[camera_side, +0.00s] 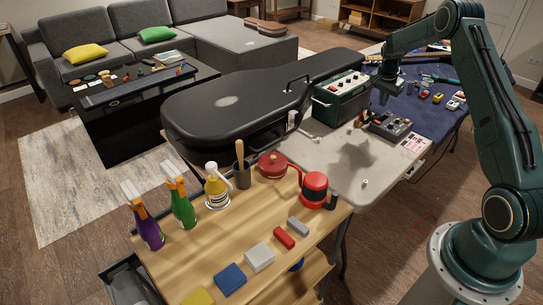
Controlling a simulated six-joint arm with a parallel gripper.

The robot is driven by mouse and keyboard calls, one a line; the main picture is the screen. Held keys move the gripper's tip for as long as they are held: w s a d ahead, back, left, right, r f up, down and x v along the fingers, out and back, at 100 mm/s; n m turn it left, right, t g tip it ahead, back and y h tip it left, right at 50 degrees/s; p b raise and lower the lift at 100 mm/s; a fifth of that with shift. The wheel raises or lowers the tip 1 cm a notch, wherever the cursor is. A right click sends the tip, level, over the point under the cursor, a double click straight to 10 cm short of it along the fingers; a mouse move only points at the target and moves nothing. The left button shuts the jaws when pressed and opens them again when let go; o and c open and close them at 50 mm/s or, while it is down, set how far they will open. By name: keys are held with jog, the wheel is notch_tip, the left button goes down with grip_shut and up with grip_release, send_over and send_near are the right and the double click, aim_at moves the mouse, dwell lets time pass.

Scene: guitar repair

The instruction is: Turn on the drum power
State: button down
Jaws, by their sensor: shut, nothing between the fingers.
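My gripper (384,96) hangs from my arm at the upper right, pointing down, shut and empty. It appears above and behind a small grey box with knobs (390,126), which may be the drum unit; I cannot make out its power switch. The box lies on the light grey table (330,170) near its back right edge. A dark green amplifier-like box (342,100) with knobs on its sloped top stands left of my gripper. I cannot tell whether my gripper touches anything.
A black guitar case (225,100) lies to the left. Small colored pedals (438,97) sit on a blue cloth (415,110) at right. A wooden cart (195,250) in front holds spray bottles (182,205), a red can (314,188) and colored blocks (260,257).

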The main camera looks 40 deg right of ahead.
jog(key=v, duration=0.6)
jog(key=shift+w, duration=0.2)
jog(key=shift+r, duration=0.2)
jog(key=shift+r, duration=0.15)
send_over(376, 120)
jog(key=f, duration=0.7)
jog(key=a+f, duration=0.1)
jog(key=f, duration=0.3)
jog(key=shift+s+f, duration=0.25)
jog(key=shift+f, duration=0.1)
jog(key=shift+w+f, duration=0.15)
jog(key=shift+f, duration=0.8)
